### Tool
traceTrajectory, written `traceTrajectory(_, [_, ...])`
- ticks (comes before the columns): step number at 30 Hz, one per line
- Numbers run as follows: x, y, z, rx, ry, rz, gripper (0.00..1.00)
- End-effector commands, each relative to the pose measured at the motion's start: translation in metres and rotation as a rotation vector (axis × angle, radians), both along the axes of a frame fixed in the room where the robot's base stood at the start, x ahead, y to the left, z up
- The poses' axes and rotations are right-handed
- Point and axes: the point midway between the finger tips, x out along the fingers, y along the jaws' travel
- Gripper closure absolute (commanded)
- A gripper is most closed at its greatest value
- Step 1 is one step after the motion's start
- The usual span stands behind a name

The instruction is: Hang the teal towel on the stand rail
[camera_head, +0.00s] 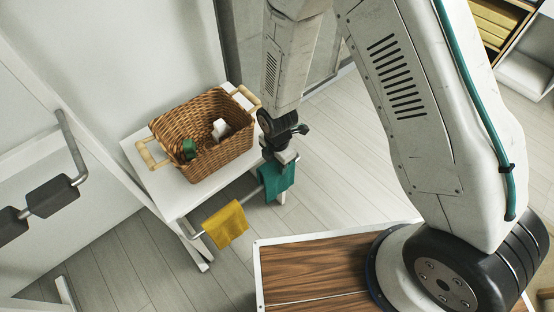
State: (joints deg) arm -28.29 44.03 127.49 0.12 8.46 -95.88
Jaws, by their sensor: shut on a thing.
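The teal towel (277,179) hangs down at the right end of the stand rail (248,197), directly under my gripper (284,160). My gripper is shut on the towel's upper part; its fingertips are small and partly hidden here. The rail runs along the front of a white stand (176,197). I cannot tell how far the towel lies over the rail. A yellow towel (226,224) hangs on the same rail, to the left of the teal one, with a gap between them.
A wicker basket (203,150) with wooden handles stands on the stand, holding a green item and a white item. A wall bar with dark blocks (52,196) is at the left. The plank floor (330,170) right of the stand is clear.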

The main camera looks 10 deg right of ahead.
Motion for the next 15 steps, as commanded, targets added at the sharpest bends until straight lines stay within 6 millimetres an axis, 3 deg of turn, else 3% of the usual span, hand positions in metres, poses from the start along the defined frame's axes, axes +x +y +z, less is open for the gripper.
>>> traceTrajectory(15, [0.000, 0.000, -0.021, -0.001, 0.001, 0.000, 0.92])
